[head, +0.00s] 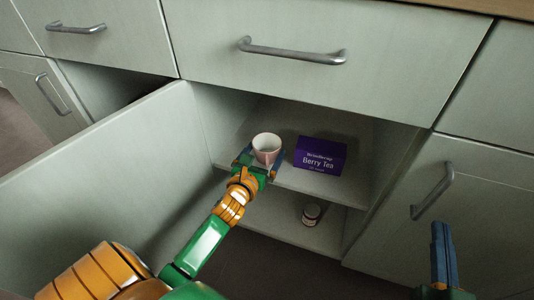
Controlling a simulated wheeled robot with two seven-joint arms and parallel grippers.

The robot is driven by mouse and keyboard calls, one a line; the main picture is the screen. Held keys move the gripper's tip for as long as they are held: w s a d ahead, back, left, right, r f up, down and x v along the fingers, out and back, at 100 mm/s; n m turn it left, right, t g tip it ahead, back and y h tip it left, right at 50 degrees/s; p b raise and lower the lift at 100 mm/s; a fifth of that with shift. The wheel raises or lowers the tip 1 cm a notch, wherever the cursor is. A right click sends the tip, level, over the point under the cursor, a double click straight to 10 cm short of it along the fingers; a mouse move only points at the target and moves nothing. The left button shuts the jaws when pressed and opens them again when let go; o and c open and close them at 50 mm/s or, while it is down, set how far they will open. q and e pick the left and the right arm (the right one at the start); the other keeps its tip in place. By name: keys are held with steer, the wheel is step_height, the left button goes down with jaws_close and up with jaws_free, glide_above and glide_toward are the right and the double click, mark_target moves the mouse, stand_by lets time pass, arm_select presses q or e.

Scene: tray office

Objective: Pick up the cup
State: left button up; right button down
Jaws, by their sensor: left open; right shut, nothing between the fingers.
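A white and pinkish cup (267,153) stands upright on the upper shelf (297,186) inside an open cabinet. My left gripper (260,158) is at the cup, with its open fingers one on each side of it. Whether the fingers touch the cup is too small to tell. My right gripper (443,255) is shut and empty at the lower right, in front of the cabinet and well away from the cup.
A small jar (311,214) is on the lower shelf. The open cabinet door (110,180) is left of my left arm. A closed drawer (310,60) is above the opening.

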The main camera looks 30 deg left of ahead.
arm_select(q)
steer(key=shift+w+a+f, duration=0.1)
steer(key=shift+w+a, duration=0.05)
steer(key=shift+w, duration=0.3)
steer(key=c, duration=1.2)
arm_select(e)
steer(key=r, duration=0.1)
steer(key=r+t, duration=0.1)
steer(key=shift+s+a+r+t, duration=0.15)
steer(key=shift+s+r+t, duration=0.15)
steer(key=shift+r, duration=0.1)
steer(key=shift+w+f, duration=0.1)
